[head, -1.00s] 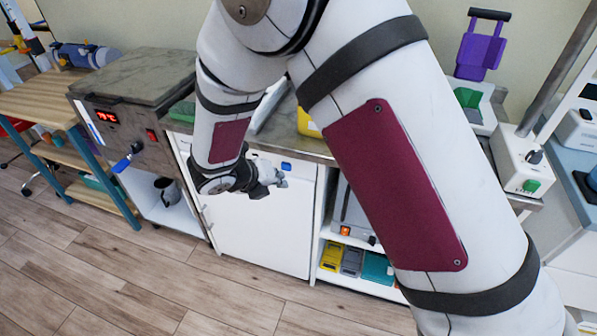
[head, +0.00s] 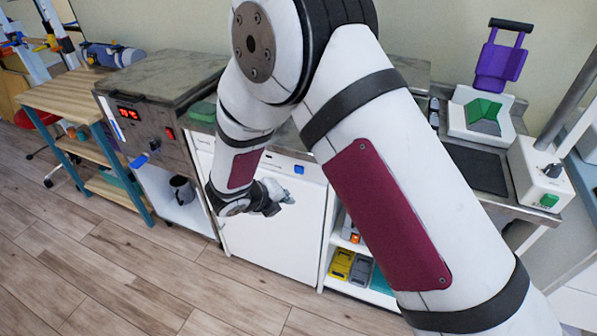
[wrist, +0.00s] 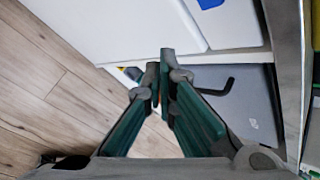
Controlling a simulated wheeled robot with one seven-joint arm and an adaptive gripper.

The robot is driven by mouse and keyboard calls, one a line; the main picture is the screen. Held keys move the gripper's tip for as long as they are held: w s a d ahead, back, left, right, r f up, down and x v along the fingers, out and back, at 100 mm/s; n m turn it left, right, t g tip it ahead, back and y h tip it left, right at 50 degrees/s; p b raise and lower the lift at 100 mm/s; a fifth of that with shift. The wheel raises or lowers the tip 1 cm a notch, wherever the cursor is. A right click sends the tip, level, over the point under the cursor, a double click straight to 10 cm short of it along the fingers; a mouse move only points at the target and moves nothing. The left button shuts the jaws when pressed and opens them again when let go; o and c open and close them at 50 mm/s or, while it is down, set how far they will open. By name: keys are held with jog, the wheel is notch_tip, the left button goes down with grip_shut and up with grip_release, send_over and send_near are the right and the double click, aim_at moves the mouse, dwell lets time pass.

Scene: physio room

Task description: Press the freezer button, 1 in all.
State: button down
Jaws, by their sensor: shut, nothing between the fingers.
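The freezer is a white under-counter unit (head: 275,225) with a plain front, left of centre in the head view. Its button is a small blue rectangle (head: 298,169) on the strip along the top of the front. My gripper (head: 287,201) hangs in front of the freezer, lower in the picture than the button and a little left of it. In the wrist view my gripper (wrist: 160,62) has its fingertips together with nothing between them. The white freezer front (wrist: 130,25) fills the upper left there, and the blue button (wrist: 210,3) is cut by the top edge, apart from the fingertips.
A steel unit (head: 150,135) with a red display stands left of the freezer. Open shelves with yellow and grey bins (head: 341,264) are on the right. A grey case (wrist: 245,105) shows in the wrist view. Wooden floor (head: 150,290) in front is clear. My arm hides part of the counter.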

jog(key=shift+w+d+b, duration=0.2)
jog(key=shift+w+d, duration=0.2)
jog(key=shift+w, duration=0.7)
jog(key=shift+w+d+b, duration=0.2)
jog(key=shift+w+d, duration=0.15)
jog(key=shift+w, duration=0.7)
jog(key=shift+w+d+b, duration=0.2)
jog(key=shift+w+d, duration=0.2)
jog(key=shift+w, duration=0.7)
jog(key=shift+w, duration=0.1)
jog(key=shift+w+d, duration=0.2)
jog(key=shift+w, duration=0.1)
jog(key=shift+w+d, duration=0.15)
jog(key=shift+w, duration=0.25)
jog(key=shift+s, duration=0.1)
jog(key=shift+s+a, duration=0.3)
jog(key=shift+s, duration=0.45)
jog(key=s, duration=0.1)
jog(key=s+a, duration=0.1)
jog(key=s, duration=0.1)
jog(key=s+p, duration=0.1)
jog(key=shift+s+a, duration=0.35)
